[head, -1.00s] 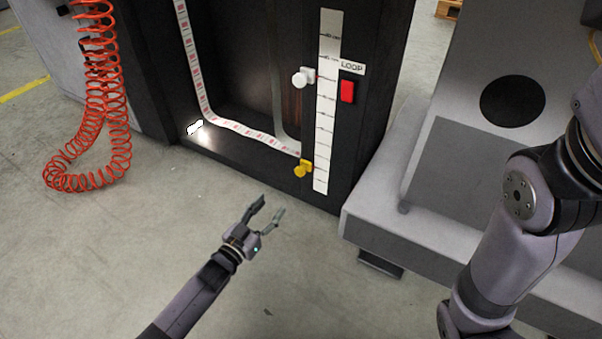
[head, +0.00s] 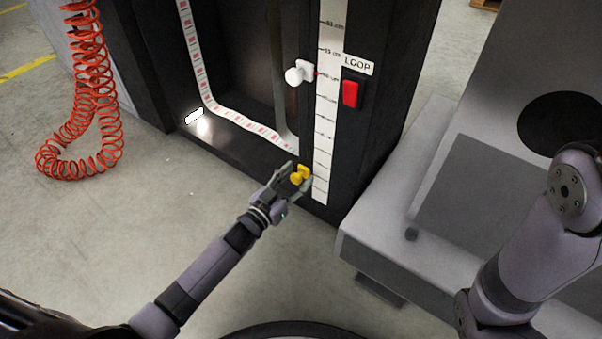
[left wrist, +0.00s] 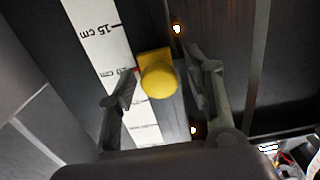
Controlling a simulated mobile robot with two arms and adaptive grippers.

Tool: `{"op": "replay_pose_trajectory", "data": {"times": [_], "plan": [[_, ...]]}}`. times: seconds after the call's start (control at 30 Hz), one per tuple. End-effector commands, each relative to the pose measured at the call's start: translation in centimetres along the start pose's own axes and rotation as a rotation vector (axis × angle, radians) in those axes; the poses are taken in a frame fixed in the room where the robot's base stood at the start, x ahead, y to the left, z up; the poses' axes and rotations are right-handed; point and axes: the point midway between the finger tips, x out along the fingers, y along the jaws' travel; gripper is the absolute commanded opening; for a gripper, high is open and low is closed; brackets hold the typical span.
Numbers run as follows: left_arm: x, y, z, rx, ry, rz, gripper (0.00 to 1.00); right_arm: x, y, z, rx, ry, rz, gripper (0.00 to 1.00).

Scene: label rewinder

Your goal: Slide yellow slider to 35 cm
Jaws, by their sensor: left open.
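The yellow slider (head: 300,174) is low on the white centimetre scale (head: 326,120) at the front of the dark machine. In the left wrist view gaps show between the knob and both fingers. My right gripper is out of view; only its arm shows at the right.
A white slider knob (head: 295,75) sits higher on the same scale. A red switch (head: 350,94) is right of the scale, under a LOOP label (head: 357,64). A grey machine body (head: 390,235) stands to the right. A coiled red hose (head: 88,110) hangs at the left.

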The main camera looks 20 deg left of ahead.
Motion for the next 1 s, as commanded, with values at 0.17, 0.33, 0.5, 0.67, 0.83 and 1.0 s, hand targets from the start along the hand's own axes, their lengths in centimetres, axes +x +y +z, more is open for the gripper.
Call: {"op": "replay_pose_trajectory", "data": {"times": [0.17,0.33,0.5,0.67,0.83,1.0], "plan": [[0.02,0.02,-0.03,0.000,0.000,0.000,0.47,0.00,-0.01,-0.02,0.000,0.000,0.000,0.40],[0.02,0.02,-0.02,-0.001,0.000,0.000,0.41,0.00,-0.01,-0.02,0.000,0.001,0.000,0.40],[0.02,0.01,-0.02,-0.001,0.000,0.000,0.29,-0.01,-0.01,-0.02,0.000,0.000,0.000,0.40],[0.01,-0.06,-0.02,0.000,0.000,-0.001,0.19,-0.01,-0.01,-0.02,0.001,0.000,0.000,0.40],[0.01,-0.14,-0.03,0.000,0.000,-0.003,0.07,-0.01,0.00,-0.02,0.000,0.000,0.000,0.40],[0.02,-0.21,-0.04,0.000,-0.001,-0.004,0.00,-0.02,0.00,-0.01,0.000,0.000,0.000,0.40]]}}
